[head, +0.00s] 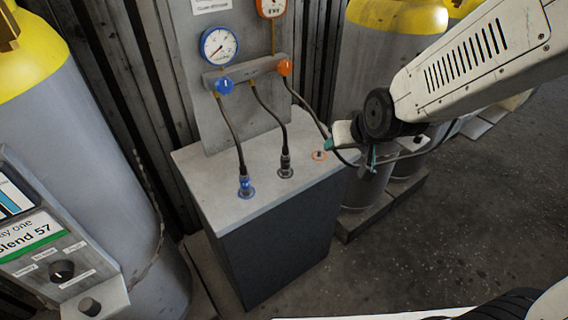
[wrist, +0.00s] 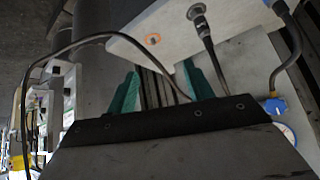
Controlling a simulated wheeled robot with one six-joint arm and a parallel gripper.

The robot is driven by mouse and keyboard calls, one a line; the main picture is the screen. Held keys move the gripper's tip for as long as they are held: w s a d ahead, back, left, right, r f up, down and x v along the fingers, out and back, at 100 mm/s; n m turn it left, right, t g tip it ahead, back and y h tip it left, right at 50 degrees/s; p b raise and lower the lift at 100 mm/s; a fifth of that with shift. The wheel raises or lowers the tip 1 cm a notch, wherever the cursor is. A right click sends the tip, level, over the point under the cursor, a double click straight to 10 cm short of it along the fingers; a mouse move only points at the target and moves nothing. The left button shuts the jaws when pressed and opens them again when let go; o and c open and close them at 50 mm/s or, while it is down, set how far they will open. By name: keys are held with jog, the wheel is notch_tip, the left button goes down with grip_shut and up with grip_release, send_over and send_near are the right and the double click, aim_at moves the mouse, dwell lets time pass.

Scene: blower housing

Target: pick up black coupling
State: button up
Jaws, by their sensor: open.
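The black coupling (head: 286,168) stands upright on the pale top of a dark cabinet, with a black hose rising from it to the manifold. In the wrist view the black coupling (wrist: 205,35) shows at the top, right of the fingers. My gripper (head: 350,153) is open, with teal fingers, to the right of the coupling near the cabinet's right edge. In the wrist view my gripper (wrist: 158,82) has nothing clearly held between its fingers and is apart from the coupling.
A blue coupling (head: 245,187) stands left of the black one. An orange-ringed spot (head: 319,155) lies to its right. A loose black hose (head: 430,147) from the orange knob (head: 285,67) loops past my gripper. Large cylinders (head: 75,170) flank the cabinet (head: 275,242).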

aim_at(283, 160)
jog(key=w+a+f+t, duration=0.1)
jog(key=a+f, duration=0.2)
jog(key=f, duration=0.1)
jog(key=w+a+f+n+t+y, duration=0.1)
jog(key=w+a+f+t, duration=0.1)
jog(key=a+f, duration=0.2)
jog(key=w+a+f+t+y, duration=0.1)
jog(key=a+f+t, duration=0.1)
jog(key=a+f, duration=0.2)
jog(key=shift+w+a+f+n, duration=0.1)
jog(key=shift+w+f+n, duration=0.1)
jog(key=shift+f, duration=0.3)
jog(key=shift+w+a+f+n, duration=0.1)
jog(key=shift+f+n, duration=0.1)
jog(key=shift+f, duration=0.3)
jog(key=shift+w+a+f, duration=0.1)
jog(key=shift+w+f, duration=0.05)
jog(key=x, duration=0.3)
jog(key=r+x, duration=0.1)
jog(key=x, duration=0.3)
jog(key=shift+w+a, duration=0.15)
jog(key=shift+w, duration=0.2)
grip_shut()
